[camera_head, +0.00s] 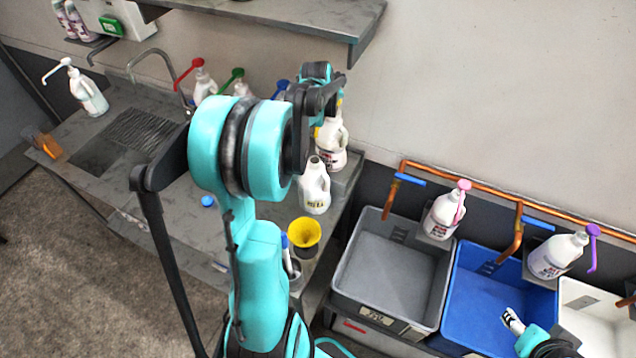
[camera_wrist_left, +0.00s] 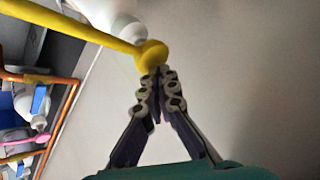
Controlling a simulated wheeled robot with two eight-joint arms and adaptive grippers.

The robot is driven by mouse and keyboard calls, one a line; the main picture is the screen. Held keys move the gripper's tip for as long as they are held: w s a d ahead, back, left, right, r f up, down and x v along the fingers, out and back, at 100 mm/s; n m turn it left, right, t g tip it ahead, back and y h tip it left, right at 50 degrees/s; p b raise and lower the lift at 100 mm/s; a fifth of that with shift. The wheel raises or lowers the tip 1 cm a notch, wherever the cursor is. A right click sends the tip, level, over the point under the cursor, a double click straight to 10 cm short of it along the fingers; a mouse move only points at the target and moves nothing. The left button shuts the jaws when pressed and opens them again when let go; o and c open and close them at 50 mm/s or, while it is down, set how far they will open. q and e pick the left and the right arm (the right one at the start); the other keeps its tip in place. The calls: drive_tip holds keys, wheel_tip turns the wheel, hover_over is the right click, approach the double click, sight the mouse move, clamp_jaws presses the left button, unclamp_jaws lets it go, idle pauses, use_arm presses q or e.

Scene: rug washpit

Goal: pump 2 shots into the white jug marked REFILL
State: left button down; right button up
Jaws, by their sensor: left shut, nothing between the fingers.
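The white jug (camera_head: 314,194) stands upright near the counter's right end, dark lettering partly readable on its front and its neck open at the top. Just behind it stands a white bottle (camera_head: 331,136) with a yellow pump (camera_wrist_left: 110,35), partly hidden by my left gripper in the head view. My left gripper (camera_head: 332,95) is above that bottle. In the left wrist view its fingers (camera_wrist_left: 158,75) are shut and empty, with their tips at the yellow pump head, seemingly touching it. My right gripper (camera_head: 512,320) is low over the blue basin; its jaws are too small to judge.
Bottles with red (camera_head: 188,72), green and blue pumps stand along the wall. A yellow funnel (camera_head: 304,233) is in front of the jug. Grey (camera_head: 345,290), blue and white basins lie at right, below copper pipes (camera_head: 520,212). A shelf (camera_head: 270,22) overhangs the counter.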

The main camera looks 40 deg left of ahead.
idle(0.5)
use_arm(q)
drive_tip(key=shift+f+b, duration=0.45)
idle(0.3)
drive_tip(key=shift+r, duration=0.45)
drive_tip(key=shift+p, duration=0.3)
drive_tip(key=shift+r+p, duration=1.9)
drive_tip(key=shift+r, duration=1.15)
